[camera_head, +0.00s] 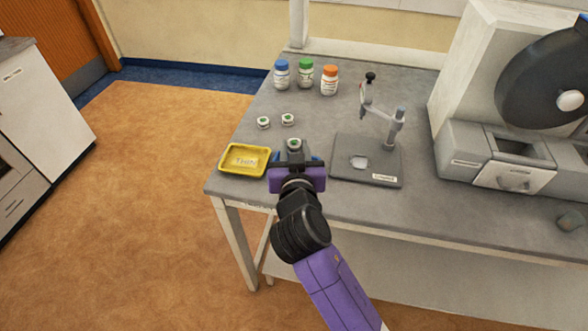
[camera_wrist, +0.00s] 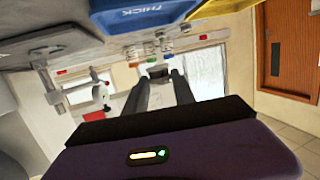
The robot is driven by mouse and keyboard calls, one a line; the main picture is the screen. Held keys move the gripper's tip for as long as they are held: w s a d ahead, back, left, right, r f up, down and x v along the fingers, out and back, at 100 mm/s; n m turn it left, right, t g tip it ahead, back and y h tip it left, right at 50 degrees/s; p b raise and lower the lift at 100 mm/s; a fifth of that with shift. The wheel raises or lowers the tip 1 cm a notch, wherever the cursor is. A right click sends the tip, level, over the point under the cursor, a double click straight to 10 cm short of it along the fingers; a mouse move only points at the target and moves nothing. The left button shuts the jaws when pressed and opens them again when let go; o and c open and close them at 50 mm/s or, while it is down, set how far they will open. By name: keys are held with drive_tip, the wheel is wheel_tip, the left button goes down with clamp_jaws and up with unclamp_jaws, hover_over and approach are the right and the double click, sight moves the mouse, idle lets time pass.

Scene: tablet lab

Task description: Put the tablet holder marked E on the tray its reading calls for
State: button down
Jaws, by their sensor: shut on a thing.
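My gripper (camera_head: 294,158) is shut on a small pale tablet holder (camera_head: 294,144) with a green top, near the table's front left. Its letter is too small to read. In the wrist view the holder (camera_wrist: 158,71) sits between the fingertips. Two similar holders (camera_head: 264,123) (camera_head: 288,119) stand on the table behind, letters unreadable. The yellow tray (camera_head: 229,169), marked THIN, lies just left of my gripper. A blue tray, mostly hidden behind my gripper in the head view, shows marked THICK in the wrist view (camera_wrist: 115,22). A gauge (camera_head: 366,171) stands to the right, its reading not visible.
Bottles with blue (camera_head: 281,74), green (camera_head: 305,73) and orange (camera_head: 329,80) caps stand at the back. A large grey machine (camera_head: 465,150) fills the right side. The table (camera_head: 236,197) is clear between the bottles and the small holders.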

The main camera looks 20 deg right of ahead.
drive_tip(key=shift+f, duration=3.7)
drive_tip(key=shift+f+b, duration=0.15)
drive_tip(key=shift+b, duration=0.2)
drive_tip(key=c, duration=1)
unclamp_jaws()
drive_tip(key=shift+c, duration=0.2)
drive_tip(key=shift+s+r, duration=0.1)
drive_tip(key=shift+r, duration=0.1)
drive_tip(key=b+v, duration=0.1)
drive_tip(key=v, duration=1)
drive_tip(key=shift+s+b, duration=0.3)
drive_tip(key=shift+s, duration=0.05)
drive_tip(key=shift+a+r, duration=0.1)
drive_tip(key=shift+a, duration=0.05)
